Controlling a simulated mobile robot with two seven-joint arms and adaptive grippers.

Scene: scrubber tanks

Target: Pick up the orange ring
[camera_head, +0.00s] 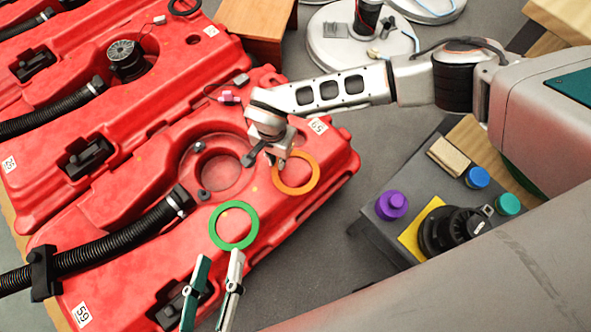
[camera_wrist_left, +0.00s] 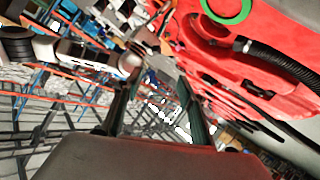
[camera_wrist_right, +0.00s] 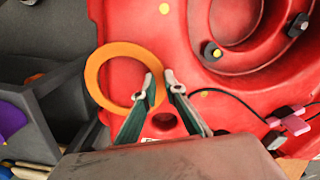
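The orange ring (camera_head: 315,180) shows over the near right end of the front red tank, beside the round opening. My right gripper (camera_head: 275,158) is at the ring's upper left side. In the right wrist view, the ring (camera_wrist_right: 91,78) has its band between the two close fingertips (camera_wrist_right: 159,76); one tip is inside the hole and one outside. The ring overlaps the tank's edge there and seems raised; whether it still touches the tank is unclear. My left gripper (camera_head: 220,258) is open and empty near the green ring (camera_head: 213,226).
The green ring lies on the front red tank (camera_head: 130,200). A black corrugated hose (camera_head: 110,235) runs along that tank. A dark stand (camera_head: 385,232) on the right bears a purple knob (camera_head: 391,204), blue and green-teal caps. Grey floor lies between tank and stand.

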